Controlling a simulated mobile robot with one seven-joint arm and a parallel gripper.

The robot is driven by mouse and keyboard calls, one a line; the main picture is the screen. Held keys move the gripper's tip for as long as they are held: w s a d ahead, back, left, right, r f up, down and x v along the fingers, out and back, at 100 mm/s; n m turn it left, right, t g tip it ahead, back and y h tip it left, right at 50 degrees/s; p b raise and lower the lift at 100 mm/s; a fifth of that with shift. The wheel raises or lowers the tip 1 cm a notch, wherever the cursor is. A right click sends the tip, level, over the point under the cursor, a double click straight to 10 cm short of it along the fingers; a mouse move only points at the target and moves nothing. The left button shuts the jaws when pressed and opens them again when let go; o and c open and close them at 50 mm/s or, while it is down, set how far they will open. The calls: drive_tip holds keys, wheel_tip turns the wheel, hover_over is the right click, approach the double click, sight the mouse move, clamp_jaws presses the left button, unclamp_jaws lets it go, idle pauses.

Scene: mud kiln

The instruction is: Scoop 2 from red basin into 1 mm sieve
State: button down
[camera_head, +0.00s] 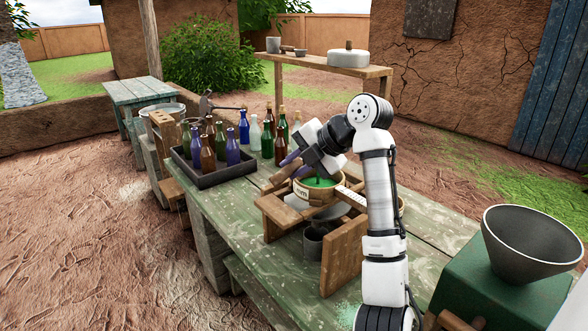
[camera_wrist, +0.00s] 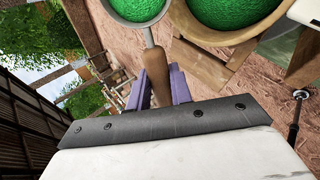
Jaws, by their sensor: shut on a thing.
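My gripper (camera_wrist: 160,84) is shut on the wooden handle of a scoop (camera_wrist: 148,36). The scoop's round bowl is full of bright green grains and is cut off at the top of the wrist view. Beside it is a round wooden sieve (camera_wrist: 207,36) with green grains in it. In the head view the sieve (camera_head: 302,191) sits on a wooden stand, its label partly hidden but showing "mm". My gripper (camera_head: 288,160) is just above and left of it. I cannot make out a red basin in either view.
A dark tray of several coloured bottles (camera_head: 206,154) stands left of the stand on the green table (camera_head: 232,204). A wooden shelf (camera_head: 335,64) rises behind. A grey funnel (camera_head: 528,243) on a green box is at the right. A metal cup (camera_head: 314,242) is under the stand.

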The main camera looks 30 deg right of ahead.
drive_tip(key=shift+s+d+f+t+y+b, duration=0.15)
drive_tip(key=shift+t+y+b, duration=0.1)
drive_tip(key=shift+t+b, duration=0.35)
drive_tip(key=shift+s+a+f+t+y+b, duration=0.1)
drive_tip(key=shift+t+y+b, duration=0.25)
drive_tip(key=shift+b, duration=0.35)
